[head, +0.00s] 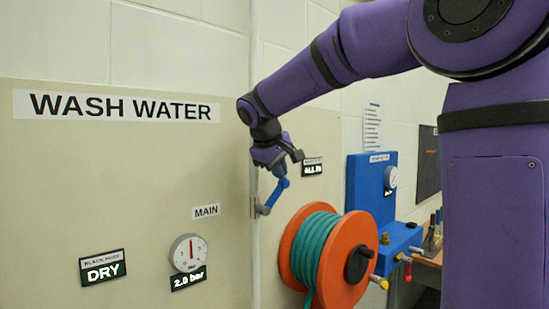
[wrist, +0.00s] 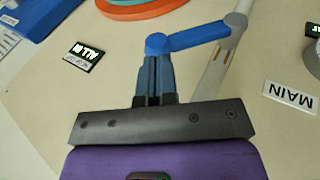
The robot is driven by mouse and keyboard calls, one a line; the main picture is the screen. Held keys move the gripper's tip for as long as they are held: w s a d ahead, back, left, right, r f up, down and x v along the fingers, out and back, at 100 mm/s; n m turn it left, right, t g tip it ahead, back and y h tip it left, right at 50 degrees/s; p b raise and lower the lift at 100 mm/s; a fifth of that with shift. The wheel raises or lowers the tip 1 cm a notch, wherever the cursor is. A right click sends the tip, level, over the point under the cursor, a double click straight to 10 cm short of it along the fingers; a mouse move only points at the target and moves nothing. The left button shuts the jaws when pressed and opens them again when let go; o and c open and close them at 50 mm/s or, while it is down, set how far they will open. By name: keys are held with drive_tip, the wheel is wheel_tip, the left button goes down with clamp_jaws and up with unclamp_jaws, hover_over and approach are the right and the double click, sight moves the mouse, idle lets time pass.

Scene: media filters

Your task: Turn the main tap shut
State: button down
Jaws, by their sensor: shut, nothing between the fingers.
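The main tap has a blue lever (head: 273,197) on a pipe by the panel, right of the MAIN label (head: 206,211). In the head view the lever slants up and right from its pivot. In the wrist view the lever (wrist: 200,37) runs from a round grey pivot to a rounded blue end. My gripper (head: 281,173) is shut and empty, its fingertips at the lever's free end. In the wrist view the closed fingers (wrist: 153,68) point at that rounded end and look very close to it. I cannot tell whether they touch.
An orange hose reel (head: 337,262) with green hose stands right of the tap. A blue unit (head: 371,195) is behind it. A gauge (head: 188,252) above a 2.0 bar display and a DRY display (head: 103,267) are on the panel. An ALL IN display (head: 312,167) is near my gripper.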

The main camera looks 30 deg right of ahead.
drive_tip(key=shift+w+d+f, duration=0.15)
drive_tip(key=shift+d+f, duration=0.15)
drive_tip(key=shift+f, duration=0.15)
drive_tip(key=shift+w+d+f+g+y, duration=0.1)
drive_tip(key=shift+d+f+g+y, duration=0.2)
drive_tip(key=shift+d+y, duration=0.4)
drive_tip(key=shift+w+d+f+g+y, duration=0.1)
drive_tip(key=shift+d+f+y, duration=0.35)
drive_tip(key=shift+y, duration=0.35)
drive_tip(key=shift+w+d+f+m+g+y, duration=0.2)
drive_tip(key=shift+d+f+y, duration=0.55)
drive_tip(key=shift+f+y, duration=0.3)
drive_tip(key=shift+w+d+f+m+g+y, duration=0.1)
drive_tip(key=shift+d+f+g+y, duration=0.1)
drive_tip(key=shift+d+f+y, duration=0.7)
drive_tip(key=shift+a+f, duration=0.15)
drive_tip(key=shift+f, duration=0.05)
